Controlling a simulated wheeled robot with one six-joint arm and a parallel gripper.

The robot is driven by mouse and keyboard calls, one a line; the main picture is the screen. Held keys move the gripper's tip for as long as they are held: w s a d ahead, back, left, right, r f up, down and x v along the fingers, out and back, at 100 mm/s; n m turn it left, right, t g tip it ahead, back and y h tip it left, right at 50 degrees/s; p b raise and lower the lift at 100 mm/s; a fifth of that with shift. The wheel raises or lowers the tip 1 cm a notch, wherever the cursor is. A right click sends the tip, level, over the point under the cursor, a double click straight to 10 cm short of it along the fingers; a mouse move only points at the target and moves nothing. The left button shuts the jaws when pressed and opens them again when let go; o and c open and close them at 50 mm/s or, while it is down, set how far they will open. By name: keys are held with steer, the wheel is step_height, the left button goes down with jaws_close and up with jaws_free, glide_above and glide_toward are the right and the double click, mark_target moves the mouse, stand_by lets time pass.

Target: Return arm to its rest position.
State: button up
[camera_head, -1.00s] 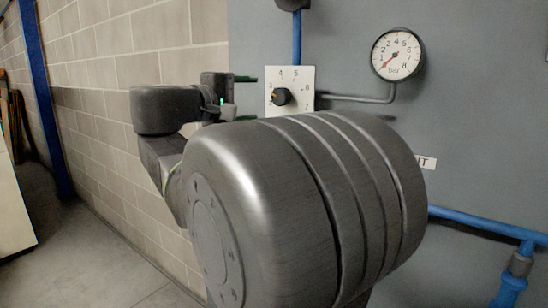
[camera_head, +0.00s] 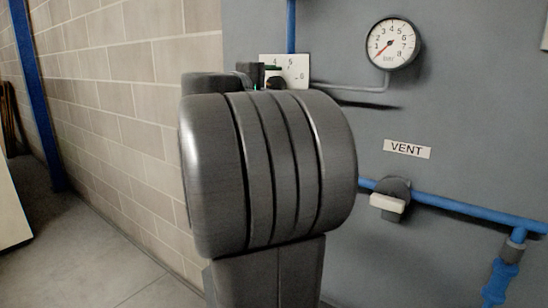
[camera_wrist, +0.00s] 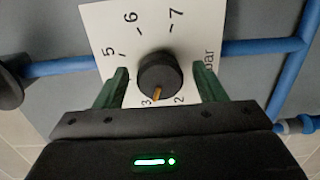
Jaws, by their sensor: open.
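My gripper (camera_wrist: 162,69) is open in the wrist view. Its two green fingers stand on either side of a dark round knob (camera_wrist: 160,72), with gaps between, and hold nothing. The knob's orange pointer is near the 3 on a white dial plate (camera_wrist: 105,18). In the head view the dial plate (camera_head: 296,66) is on the grey panel, mostly hidden behind my arm. Only a small part of my gripper (camera_head: 262,75) shows there, above my large dark arm joint, so its distance from the knob is hard to tell.
A round gauge (camera_head: 391,43) with a red needle sits right of the dial. Below are a VENT label (camera_head: 407,149), a valve with a pale handle (camera_head: 387,203) and a blue pipe (camera_head: 460,215). A block wall (camera_head: 110,100) stands left, with clear floor (camera_head: 110,265) below.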

steer(key=f+v, duration=0.1)
steer(key=v, duration=1.3)
steer(key=x, duration=0.9)
steer(key=r+x, duration=0.1)
steer(key=x, duration=0.3)
steer(key=shift+w+d, duration=0.25)
steer(key=shift+w, duration=0.05)
steer(key=shift+w+d+f+m+b, duration=0.15)
steer(key=shift+w+m+b, duration=0.05)
steer(key=shift+m+b, duration=0.15)
steer(key=shift+s+m+b, duration=0.15)
steer(key=shift+m+b, duration=0.4)
steer(key=shift+m, duration=0.4)
steer(key=m+b, duration=0.2)
steer(key=m, duration=0.4)
steer(key=shift+y+b, duration=0.3)
steer(key=m+b, duration=0.1)
steer(key=m, duration=0.7)
steer(key=shift+t, duration=0.4)
steer(key=shift+m, duration=0.3)
